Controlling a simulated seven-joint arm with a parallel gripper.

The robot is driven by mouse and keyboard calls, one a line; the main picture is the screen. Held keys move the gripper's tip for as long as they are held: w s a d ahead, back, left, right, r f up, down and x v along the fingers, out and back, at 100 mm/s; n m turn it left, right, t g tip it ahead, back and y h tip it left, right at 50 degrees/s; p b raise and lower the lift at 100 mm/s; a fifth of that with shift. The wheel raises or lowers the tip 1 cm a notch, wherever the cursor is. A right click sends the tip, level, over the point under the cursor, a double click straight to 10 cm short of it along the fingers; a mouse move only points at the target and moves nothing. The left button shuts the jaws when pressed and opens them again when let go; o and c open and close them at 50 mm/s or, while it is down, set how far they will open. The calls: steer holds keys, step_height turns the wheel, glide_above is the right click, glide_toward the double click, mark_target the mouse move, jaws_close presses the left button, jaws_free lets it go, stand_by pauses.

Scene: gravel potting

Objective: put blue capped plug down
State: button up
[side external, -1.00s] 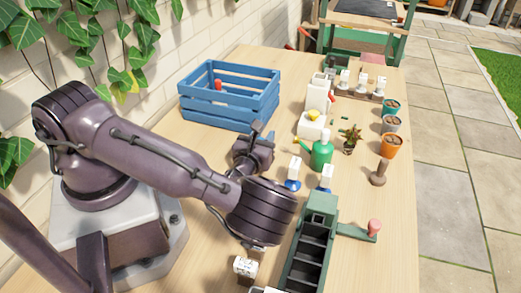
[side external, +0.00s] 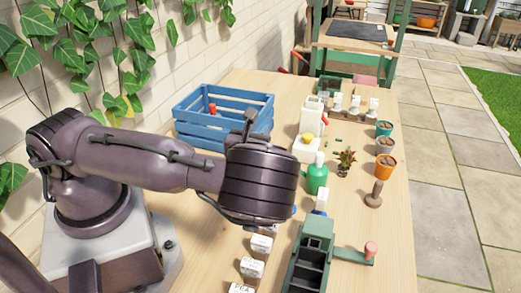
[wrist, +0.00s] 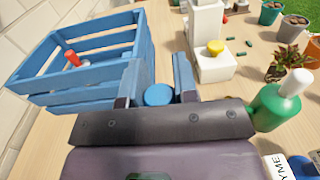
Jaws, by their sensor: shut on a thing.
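The blue capped plug (wrist: 158,95) shows in the wrist view as a round blue cap between the two fingers of my gripper (wrist: 157,78). My gripper is shut on it. The plug's lower part is hidden behind the gripper body. In the side external view my wrist covers the fingers and the plug. In the wrist view the fingers lie just right of the blue slatted crate (wrist: 100,18) and left of the white block with a yellow knob (wrist: 214,68). I cannot tell the plug's height above the table.
A green bottle with a white top (wrist: 275,105) stands close on the right. A potted plant (side external: 345,160) and several pots, such as the orange one (side external: 385,166), stand beyond. The green compartment tray (side external: 309,262) is in front. Bare wood lies at the table's right edge.

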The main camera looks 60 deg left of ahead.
steer(key=w+d+r+m+t+h, duration=0.2)
steer(key=w+d+r+h, duration=0.1)
steer(key=d+r, duration=0.6)
steer(key=shift+d+r+m, duration=0.2)
steer(key=shift+d+m, duration=0.1)
steer(key=shift+d, duration=0.95)
